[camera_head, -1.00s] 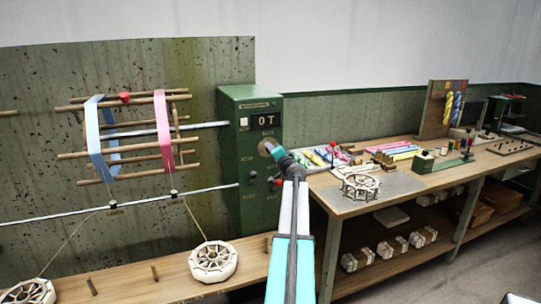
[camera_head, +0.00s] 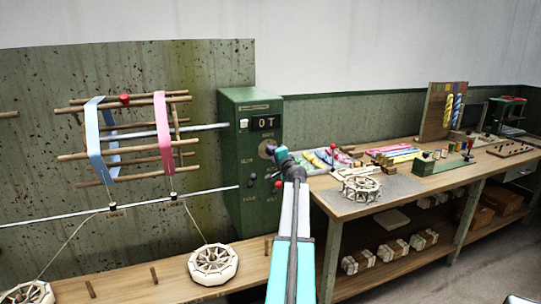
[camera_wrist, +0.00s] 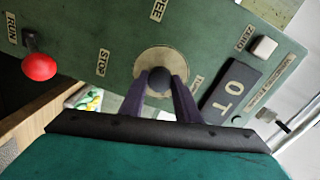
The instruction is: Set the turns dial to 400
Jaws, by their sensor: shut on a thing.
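The green control box (camera_head: 240,190) stands right of the reel, with a display (camera_head: 264,122) reading "0 T". The turns dial (camera_wrist: 160,58) is a pale round plate with a dark knob (camera_wrist: 158,80) on the box face. Its nearby label is partly hidden. In the wrist view my gripper (camera_wrist: 160,84) has its two dark fingers on either side of the knob, shut on it. In the head view my gripper (camera_head: 276,151) is at the dial, and its hand hides part of the plate.
A white zero button (camera_wrist: 264,47) sits beside the display. A red-knobbed run/stop lever (camera_wrist: 39,67) is on the same face. The reel with blue and pink skeins (camera_head: 130,135) is left of the box. A workbench (camera_head: 340,201) with tools stands close on the right.

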